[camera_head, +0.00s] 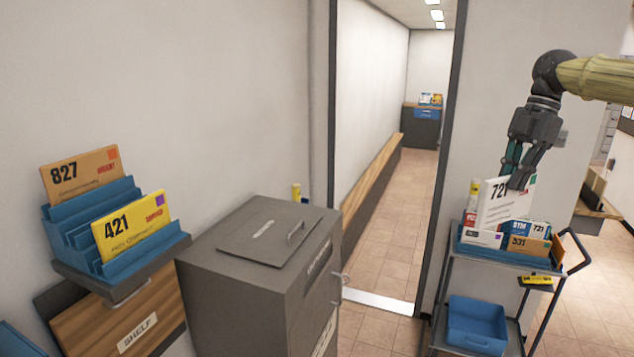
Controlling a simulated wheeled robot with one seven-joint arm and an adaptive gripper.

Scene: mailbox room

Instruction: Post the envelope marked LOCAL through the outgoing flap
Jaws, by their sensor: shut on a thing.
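My gripper (521,183) is at the right, above the cart, with its fingers shut on the upper edge of a white envelope (495,207) numbered 721. The envelope stands roughly upright, its lower part among other mail in the cart's blue tray. I cannot tell whether it is clear of the tray. No LOCAL mark is readable on any envelope. A dark grey box (235,280) stands in the middle foreground, with a handled lid (268,231) on top and a labelled front panel (319,268). Its labels are too small to read, so I cannot tell which part is the outgoing flap.
The cart's blue tray (487,248) holds several envelopes, one numbered 531. A blue bin (477,326) sits on its lower shelf. At left, a blue rack (78,238) holds envelopes 827 (81,174) and 421 (131,226). Open floor (385,265) lies between box and cart.

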